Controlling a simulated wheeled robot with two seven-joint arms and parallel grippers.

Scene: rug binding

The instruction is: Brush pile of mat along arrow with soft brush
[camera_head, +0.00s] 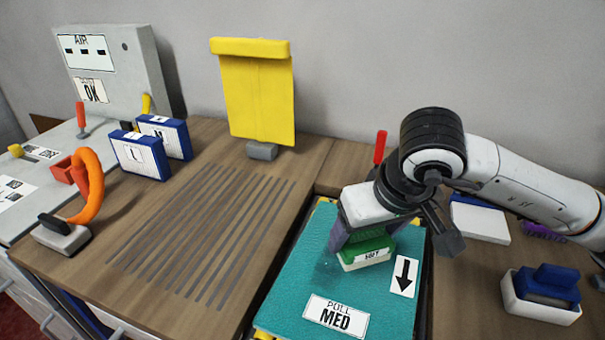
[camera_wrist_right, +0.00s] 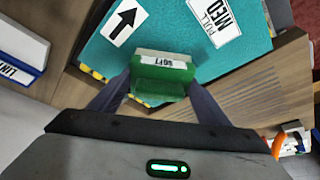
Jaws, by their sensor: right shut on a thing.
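A teal mat (camera_head: 295,292) lies on the bench at the centre right, with a "PULL MED" label near its front edge. A white arrow label (camera_head: 404,276) on its right side points toward the front in the head view. My right gripper (camera_head: 362,240) is shut on the green soft brush (camera_head: 366,253), labelled "SOFT", over the mat's back part. My left gripper is out of view.
A blue-topped brush in a white holder (camera_head: 543,292) stands at the right. A red-handled tool (camera_head: 380,148) stands behind the mat. A slotted wooden surface (camera_head: 205,235) lies left of the mat, with a yellow sheet (camera_head: 258,95) behind it and an orange looped tool (camera_head: 88,185) at far left.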

